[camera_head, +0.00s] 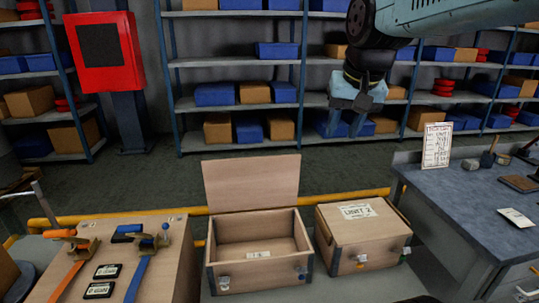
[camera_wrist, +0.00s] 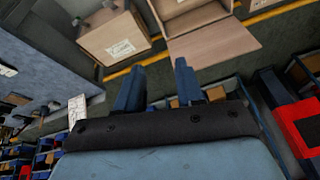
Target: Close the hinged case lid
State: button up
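My gripper (camera_head: 347,124) is raised beyond and to the right of the case, pointing down, apart from the lid. Its two blue fingers are spread with nothing between them in the wrist view (camera_wrist: 157,82).
A closed case marked UNIT 2 (camera_head: 360,232) stands close on the right of the open one. A wooden surface with tools (camera_head: 172,270) is on the left. A grey workbench (camera_head: 465,205) is at right. A yellow rail (camera_head: 110,216) runs behind the cases; shelves (camera_head: 240,105) stand beyond.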

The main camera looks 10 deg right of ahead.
jog(key=w+r+m, duration=0.1)
jog(key=w, duration=0.3)
jog(key=w+r+m+g, duration=0.1)
jog(key=w+r, duration=0.1)
jog(key=w, duration=0.3)
jog(key=w+r+m+g, duration=0.1)
jog(key=w+m, duration=0.1)
jog(key=w, duration=0.3)
jog(key=shift+w+a+r, duration=0.2)
jog(key=shift+a, duration=0.2)
grip_shut()
jog(key=w+a+f+m+g, duration=0.2)
jog(key=w+f+m, duration=0.2)
jog(key=w, duration=0.9)
jog(key=w+a+f+m+g, duration=0.2)
jog(key=w+f+m, duration=0.15)
jog(key=w, duration=0.95)
jog(key=w+a+f+m+g, duration=0.2)
jog(key=w+f+m, duration=0.2)
jog(key=w+f, duration=0.55)
jog(key=s+r+x, duration=0.1)
jog(key=s+x, duration=0.2)
jog(key=x, duration=1.1)
jog(key=shift+s+d+f, duration=0.15)
jog(key=shift+s+f, duration=0.05)
jog(key=shift+s, duration=0.05)
